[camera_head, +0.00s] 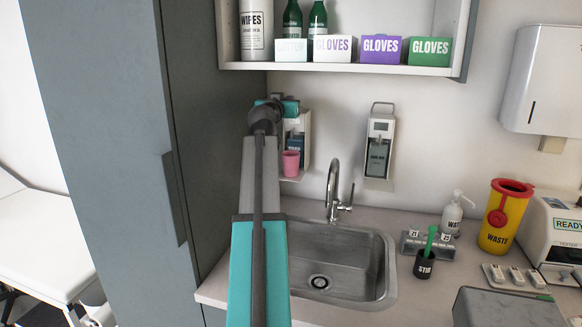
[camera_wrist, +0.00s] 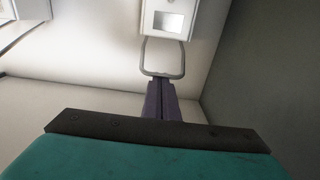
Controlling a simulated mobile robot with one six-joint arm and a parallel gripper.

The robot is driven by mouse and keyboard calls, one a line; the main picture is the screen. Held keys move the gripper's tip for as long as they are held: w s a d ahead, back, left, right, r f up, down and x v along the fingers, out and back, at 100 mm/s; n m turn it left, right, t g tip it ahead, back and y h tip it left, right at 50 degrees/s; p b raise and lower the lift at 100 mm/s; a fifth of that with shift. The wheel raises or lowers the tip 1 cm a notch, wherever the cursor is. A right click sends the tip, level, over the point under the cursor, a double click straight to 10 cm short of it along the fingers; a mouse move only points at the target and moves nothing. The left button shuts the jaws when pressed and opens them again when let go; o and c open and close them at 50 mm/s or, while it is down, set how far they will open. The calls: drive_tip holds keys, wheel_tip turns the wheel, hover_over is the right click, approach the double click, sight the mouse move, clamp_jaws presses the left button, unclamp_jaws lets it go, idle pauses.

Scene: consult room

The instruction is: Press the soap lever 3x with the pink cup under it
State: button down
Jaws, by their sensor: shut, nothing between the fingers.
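The pink cup (camera_head: 290,163) stands upright on the small tray (camera_head: 291,178) of the left wall dispenser (camera_head: 305,133), below its body. My arm partly hides this dispenser in the head view, and its label is too small to read. In the wrist view the dispenser (camera_wrist: 182,6) is at the top edge, with its grey loop lever (camera_wrist: 183,60). My gripper (camera_wrist: 160,84) is shut and empty, its purple fingertips at the end of the loop. I cannot tell whether they touch it. The head view hides the fingertips behind my arm.
A second dispenser (camera_head: 379,148) with a loop lever hangs to the right. A grey cabinet (camera_head: 120,120) is close on the left, and a shelf (camera_head: 340,68) with glove boxes is above. The sink (camera_head: 340,265) and tap (camera_head: 334,190) lie below.

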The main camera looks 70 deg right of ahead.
drive_tip(key=shift+f+b, duration=0.7)
drive_tip(key=shift+f, duration=0.3)
drive_tip(key=shift+r, duration=0.15)
drive_tip(key=shift+d+r+p, duration=0.15)
drive_tip(key=shift+r+p, duration=0.75)
drive_tip(key=shift+r, duration=1.45)
